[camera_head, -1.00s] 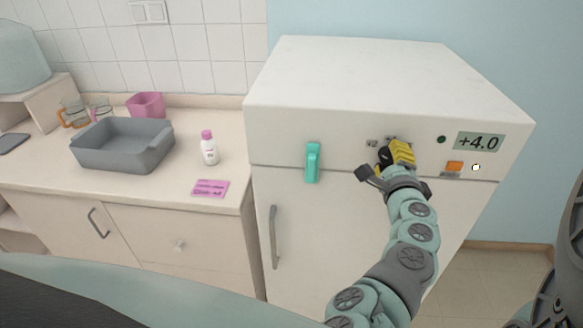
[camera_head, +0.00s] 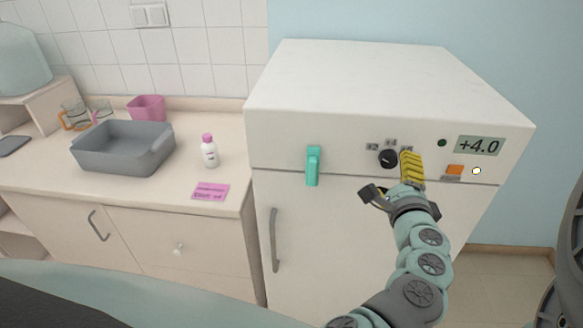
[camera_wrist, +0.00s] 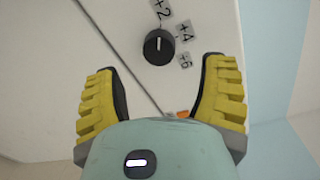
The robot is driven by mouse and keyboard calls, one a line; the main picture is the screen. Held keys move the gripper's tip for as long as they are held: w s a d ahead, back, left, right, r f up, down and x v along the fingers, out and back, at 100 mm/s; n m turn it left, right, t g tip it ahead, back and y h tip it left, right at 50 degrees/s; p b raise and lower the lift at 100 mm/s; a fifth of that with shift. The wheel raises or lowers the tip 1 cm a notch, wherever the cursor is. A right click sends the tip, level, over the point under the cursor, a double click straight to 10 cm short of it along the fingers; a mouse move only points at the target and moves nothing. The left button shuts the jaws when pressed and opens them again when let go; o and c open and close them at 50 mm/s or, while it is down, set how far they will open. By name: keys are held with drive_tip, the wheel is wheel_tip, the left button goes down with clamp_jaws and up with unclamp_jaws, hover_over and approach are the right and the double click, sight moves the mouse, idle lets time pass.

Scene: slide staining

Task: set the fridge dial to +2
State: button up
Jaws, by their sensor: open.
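The black round fridge dial (camera_head: 388,158) is on the upper front of the white fridge, with +2, +4 and +6 labels around it. In the wrist view the dial (camera_wrist: 158,48) has a white mark pointing up, roughly toward the +2 label (camera_wrist: 162,9). The fridge display (camera_head: 479,146) reads +4.0. My gripper (camera_head: 390,177) is open and empty, just in front of and below the dial. In the wrist view the dial is beyond the spread yellow fingertips (camera_wrist: 160,70), and neither finger appears to touch it.
The counter at left holds a grey basin (camera_head: 122,158), a white bottle (camera_head: 209,152) and a pink note (camera_head: 210,191).

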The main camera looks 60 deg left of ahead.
drive_tip(key=shift+v, duration=1.45)
drive_tip(key=shift+a, duration=0.1)
